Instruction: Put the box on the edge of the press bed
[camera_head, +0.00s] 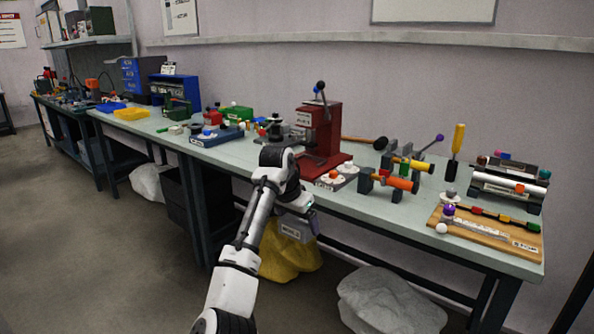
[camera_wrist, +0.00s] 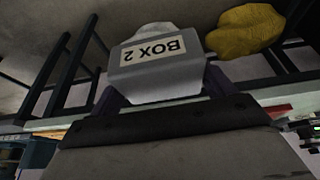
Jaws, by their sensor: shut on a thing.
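A grey box (camera_wrist: 155,74) labelled "BOX 2" is held between the dark fingers of my gripper (camera_wrist: 163,88) in the wrist view, its label upside down. In the head view the box (camera_head: 295,229) hangs below my gripper (camera_head: 304,213), in front of the bench's front edge and apart from the press. My wrist partly covers it. The red press (camera_head: 320,128) stands on the bench behind and above the box. Its flat red bed (camera_head: 325,166) reaches toward the bench's front edge, and my wrist hides its left part.
A blue device (camera_head: 215,135) stands left. A yellow sack (camera_head: 290,262) and a white sack (camera_head: 388,300) lie below.

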